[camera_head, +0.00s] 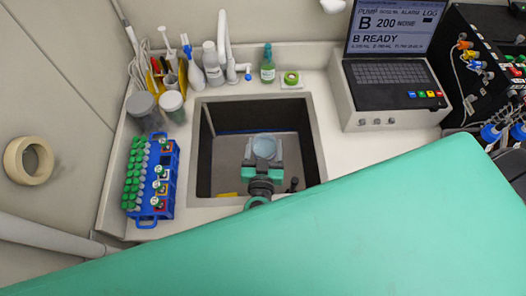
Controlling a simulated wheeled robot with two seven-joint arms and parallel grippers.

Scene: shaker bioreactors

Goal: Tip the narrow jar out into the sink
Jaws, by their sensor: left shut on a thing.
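The sink (202,150) is a dark rectangular basin set in the pale counter. My left gripper (263,162) is over the sink opening, near its middle, with teal fingers on either side of a clear, pale bluish jar (265,146). It is shut on this jar. The jar's round end shows beyond the fingers; the rest is hidden by the gripper. I cannot tell how far it is tilted or whether anything is in it. My right gripper is not in view.
A blue rack (168,184) of green-capped tubes stands left of the sink, with two lidded jars (172,104) behind it. A faucet (224,42), bottles (268,66) and green tape (291,78) line the back. A pump console (392,82) stands right.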

